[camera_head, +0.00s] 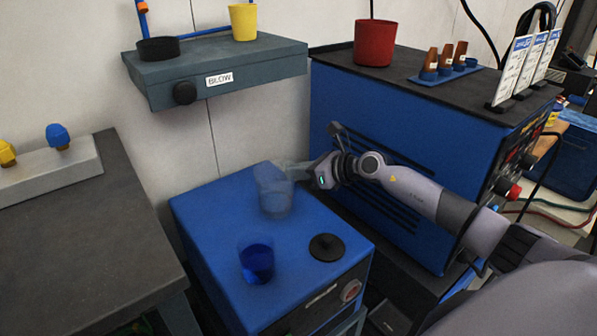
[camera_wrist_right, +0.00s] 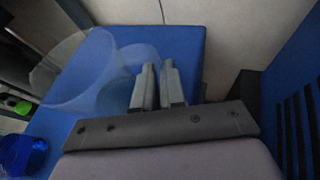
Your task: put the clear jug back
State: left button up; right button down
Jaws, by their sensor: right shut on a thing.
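The clear jug (camera_head: 272,192) is a see-through, pale vessel, upright or nearly so, over the rear part of the blue cabinet top (camera_head: 205,215). I cannot tell whether its base touches that top. My right gripper (camera_head: 298,171) comes from the right and is shut on the jug's side, at about rim height. In the right wrist view the jug (camera_wrist_right: 98,75) lies left of the fingers (camera_wrist_right: 158,88), which are close together; the part they grip is hard to make out. My left gripper is not in view.
A blue see-through cup (camera_head: 257,263) stands in front of the jug, with a black disc (camera_head: 326,247) to its right. A large blue machine (camera_head: 380,125) stands behind right. A grey shelf labelled BLOW (camera_head: 215,72) hangs behind. A dark bench (camera_head: 80,235) is at left.

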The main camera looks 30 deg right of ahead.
jog(key=shift+f, duration=0.15)
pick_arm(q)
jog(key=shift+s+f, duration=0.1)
pick_arm(e)
jog(key=c, duration=1.2)
grip_release()
jog(key=shift+s+d+r, duration=0.1)
jog(key=shift+s+r, duration=0.05)
jog(key=shift+r, duration=0.1)
pick_arm(q)
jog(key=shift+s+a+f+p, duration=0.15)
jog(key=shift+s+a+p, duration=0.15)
jog(key=shift+p, duration=0.2)
pick_arm(e)
jog(key=v, duration=1.1)
jog(key=shift+s+d+r, duration=0.1)
jog(key=shift+s, duration=0.2)
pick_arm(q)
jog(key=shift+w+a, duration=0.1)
